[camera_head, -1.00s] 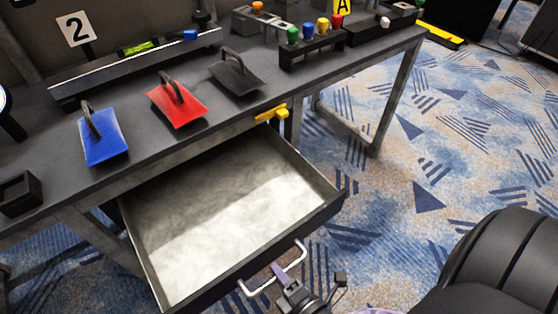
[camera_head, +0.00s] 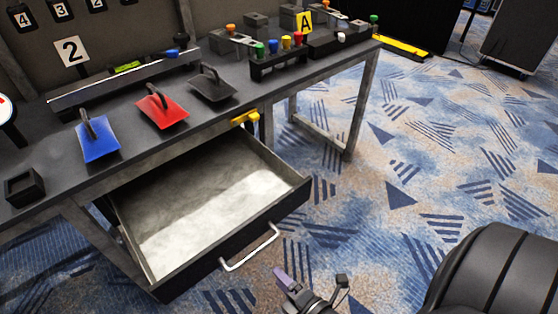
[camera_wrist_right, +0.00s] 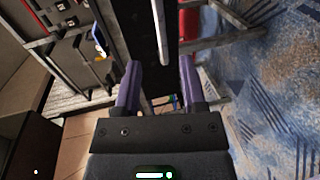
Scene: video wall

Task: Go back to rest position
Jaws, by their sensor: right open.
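My right gripper (camera_head: 300,287) is at the bottom of the head view, in front of the open drawer and apart from its handle. In the right wrist view the two purple fingers of the gripper (camera_wrist_right: 160,90) stand apart with nothing between them. The drawer (camera_head: 290,203) is pulled out of the table and looks empty inside. Its metal handle (camera_head: 250,249) is free, to the left of my right gripper. My left gripper is not in view.
On the dark table (camera_head: 60,160) lie a blue trowel (camera_head: 97,146), a red trowel (camera_head: 167,115) and a dark trowel (camera_head: 212,90). A rack (camera_head: 278,68) holds several coloured pegs. A black rounded shape (camera_head: 490,270) fills the lower right. Carpet on the right is open.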

